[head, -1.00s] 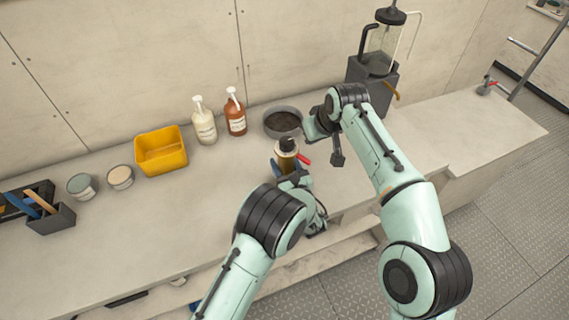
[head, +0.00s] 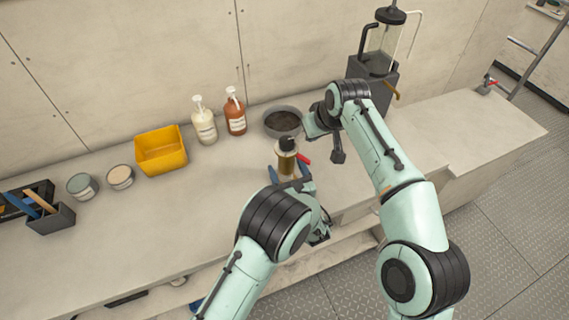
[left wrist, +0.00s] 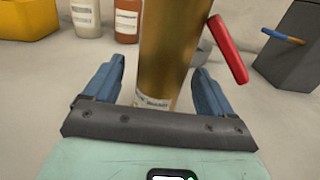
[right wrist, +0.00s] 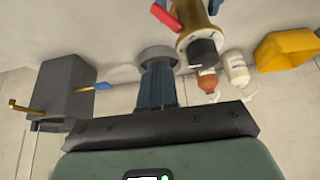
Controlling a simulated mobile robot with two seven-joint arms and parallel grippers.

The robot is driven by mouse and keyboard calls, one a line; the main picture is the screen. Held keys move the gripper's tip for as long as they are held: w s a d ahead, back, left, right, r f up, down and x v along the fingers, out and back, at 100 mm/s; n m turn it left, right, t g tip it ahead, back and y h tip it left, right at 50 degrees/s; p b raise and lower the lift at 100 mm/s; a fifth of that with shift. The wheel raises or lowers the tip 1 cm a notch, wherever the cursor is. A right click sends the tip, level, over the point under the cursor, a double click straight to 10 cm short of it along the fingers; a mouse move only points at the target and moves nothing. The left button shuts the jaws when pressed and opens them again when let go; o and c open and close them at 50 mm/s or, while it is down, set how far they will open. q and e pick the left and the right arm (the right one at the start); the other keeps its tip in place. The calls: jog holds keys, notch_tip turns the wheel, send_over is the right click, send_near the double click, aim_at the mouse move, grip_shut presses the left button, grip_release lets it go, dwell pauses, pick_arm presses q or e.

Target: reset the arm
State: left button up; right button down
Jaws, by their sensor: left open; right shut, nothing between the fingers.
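An amber bottle-like cylinder (head: 287,163) with a black top stands on the bench, a red handle (head: 304,159) beside it. My left gripper (head: 289,178) is at its near side. In the left wrist view the open fingers (left wrist: 158,90) lie either side of the cylinder's (left wrist: 170,45) lower part, with visible gaps; I see no grip. My right gripper (right wrist: 157,88) is shut and empty in the right wrist view, with the grey bowl (right wrist: 159,55) beyond its fingertips and the cylinder (right wrist: 195,28) to the right. In the head view its fingers are hard to make out.
A white pump bottle (head: 204,122), a brown pump bottle (head: 235,113) and a yellow tub (head: 161,152) stand along the wall. Two small tins (head: 120,177) and a tool caddy (head: 50,218) are left. A dispenser (head: 372,75) stands behind my right arm. The front left bench is clear.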

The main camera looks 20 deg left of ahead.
pick_arm(q)
jog(key=v, duration=0.9)
jog(key=shift+s+d, duration=0.2)
jog(key=shift+s, duration=0.05)
